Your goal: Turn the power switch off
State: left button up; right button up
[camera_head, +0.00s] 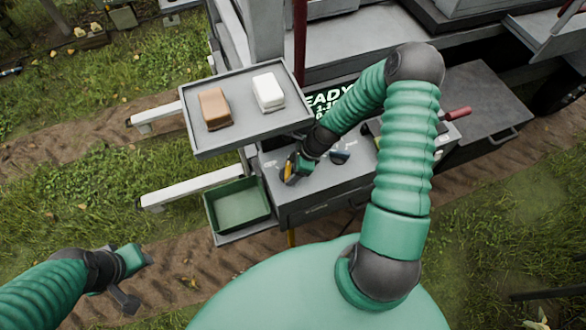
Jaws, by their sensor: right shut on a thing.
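The grey control box (320,190) stands in the middle of the view, with small controls on its top. My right gripper (289,176) reaches down over the box's left part. It is shut on a small control there, which I take to be the power switch; the fingers mostly hide it, so its setting cannot be read. A dark blue knob (340,156) sits just to the right of the gripper, apart from it. My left gripper (138,280) is at the lower left above the soil, its fingers apart and empty.
A grey tray (238,94) holding a brown block (214,108) and a white block (268,91) overhangs left of the box. A green bin (238,205) is below it. A partly covered display (328,100) and a red handle (456,113) lie beyond my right arm.

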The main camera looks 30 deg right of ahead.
jog(key=n, duration=0.2)
jog(key=w+n+g+b, duration=0.1)
jog(key=n, duration=0.2)
jog(key=shift+g+y, duration=0.3)
jog(key=shift+y, duration=0.1)
jog(key=n+b, duration=0.1)
jog(key=n, duration=0.1)
jog(key=n+g, duration=0.1)
jog(key=n, duration=0.1)
jog(key=shift+w+g+b, duration=0.15)
jog(key=shift+g+b, duration=0.15)
jog(key=shift+b, duration=0.05)
jog(key=shift+a+n+g+b, duration=0.1)
jog(key=shift+n+g+b, duration=0.25)
jog(key=shift+n, duration=0.55)
jog(key=o, duration=1.1)
jog(key=shift+o, duration=1.3)
jog(key=shift+a, duration=0.1)
